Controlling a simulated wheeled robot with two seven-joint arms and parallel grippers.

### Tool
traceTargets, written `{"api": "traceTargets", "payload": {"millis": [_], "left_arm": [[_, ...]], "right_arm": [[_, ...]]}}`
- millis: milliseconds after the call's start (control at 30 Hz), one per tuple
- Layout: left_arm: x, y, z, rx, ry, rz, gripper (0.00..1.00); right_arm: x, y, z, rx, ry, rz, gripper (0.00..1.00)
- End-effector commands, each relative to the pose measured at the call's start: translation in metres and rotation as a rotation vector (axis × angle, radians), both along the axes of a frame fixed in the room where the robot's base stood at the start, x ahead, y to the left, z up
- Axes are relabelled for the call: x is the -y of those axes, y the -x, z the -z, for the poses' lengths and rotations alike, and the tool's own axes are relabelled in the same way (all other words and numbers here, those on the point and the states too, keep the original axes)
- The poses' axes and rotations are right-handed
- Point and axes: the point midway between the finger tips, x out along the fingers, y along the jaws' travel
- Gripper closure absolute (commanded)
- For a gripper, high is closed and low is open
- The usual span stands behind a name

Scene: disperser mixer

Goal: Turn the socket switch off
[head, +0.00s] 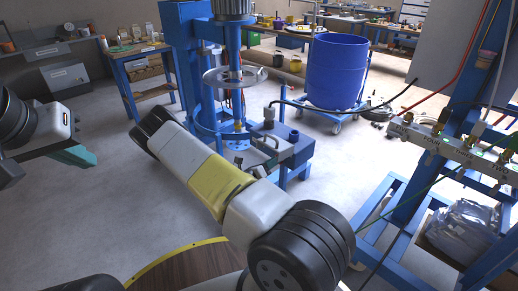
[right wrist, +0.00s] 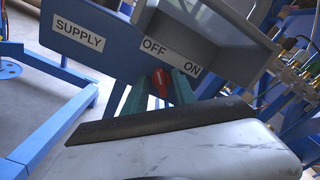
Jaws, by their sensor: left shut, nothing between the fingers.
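A grey-blue socket box (right wrist: 85,35) fills the upper part of the right wrist view. It carries the labels SUPPLY, OFF and ON. A red switch handle (right wrist: 160,84) shows below the OFF label, its upper end pointing up toward that label. The teal fingers of my right gripper (right wrist: 158,88) stand apart, one on each side of the handle. Their contact with it is unclear. In the head view my right arm crosses the middle, and its gripper is not clearly visible. My left gripper (head: 82,156) is shut and empty at the left, far from the box.
A blue mixer (head: 183,60) stands behind my right arm. A blue drum (head: 337,72) rests on a wheeled carrier to its right. A blue frame (head: 410,200) with hoses and valves is at the right. A round wooden tabletop (head: 190,265) is at the bottom. Floor between is open.

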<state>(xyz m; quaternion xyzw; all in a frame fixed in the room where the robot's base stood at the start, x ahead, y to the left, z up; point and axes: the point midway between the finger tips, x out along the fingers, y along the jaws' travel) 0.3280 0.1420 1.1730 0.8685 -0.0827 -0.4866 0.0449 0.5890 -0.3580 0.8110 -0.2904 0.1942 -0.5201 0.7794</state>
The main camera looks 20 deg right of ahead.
Motion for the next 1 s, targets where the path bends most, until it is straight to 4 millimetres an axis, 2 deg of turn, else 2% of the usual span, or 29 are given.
{"api": "traceTargets", "payload": {"millis": [167,400,600,1000], "left_arm": [[0.000,0.000,0.000,0.000,0.000,0.000,1.00],[0.000,0.000,0.000,0.000,0.000,0.000,1.00],[0.000,0.000,0.000,0.000,0.000,0.000,1.00],[0.000,0.000,0.000,0.000,0.000,0.000,1.00]], "right_arm": [[-0.007,0.002,0.000,0.000,0.000,-0.001,0.67],[-0.044,0.017,0.000,-0.001,0.000,-0.004,0.67],[-0.067,0.027,0.000,0.000,0.000,-0.001,0.67],[-0.072,0.030,0.000,0.000,0.000,0.000,0.67]]}}
